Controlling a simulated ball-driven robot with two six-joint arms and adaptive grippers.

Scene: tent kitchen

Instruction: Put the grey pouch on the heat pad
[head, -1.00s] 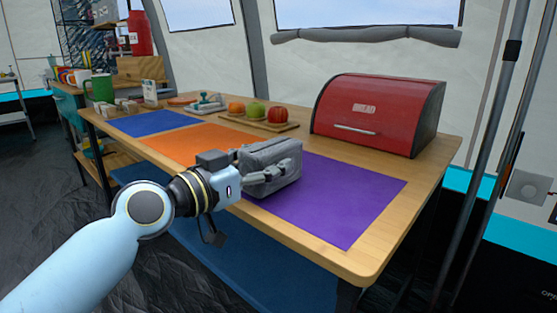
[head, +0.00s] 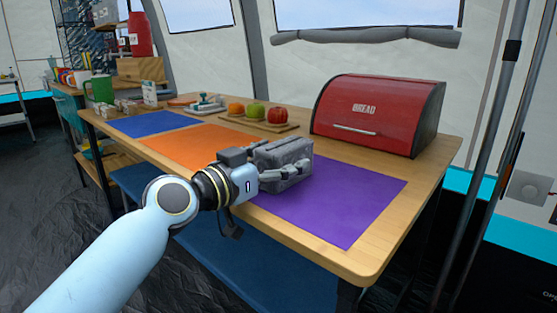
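The grey pouch (head: 283,154) is a soft box-like bag at the left part of the purple mat (head: 350,200). My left gripper (head: 290,172) is at its near left side, with finger links lying along the near face. It appears shut on the pouch; the far finger is hidden behind it. I cannot tell whether the pouch's underside touches the mat. Three flat mats lie on the table: purple, orange (head: 180,147) in the middle and blue (head: 145,124) at the far left. None carries a readable label, so I cannot tell which is the heat pad. My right gripper is not in view.
A red bread box (head: 375,112) stands at the back right of the wooden table (head: 375,262). Several fruits, including a red apple (head: 277,114), sit on a board behind the mats. The purple mat's right part is clear.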

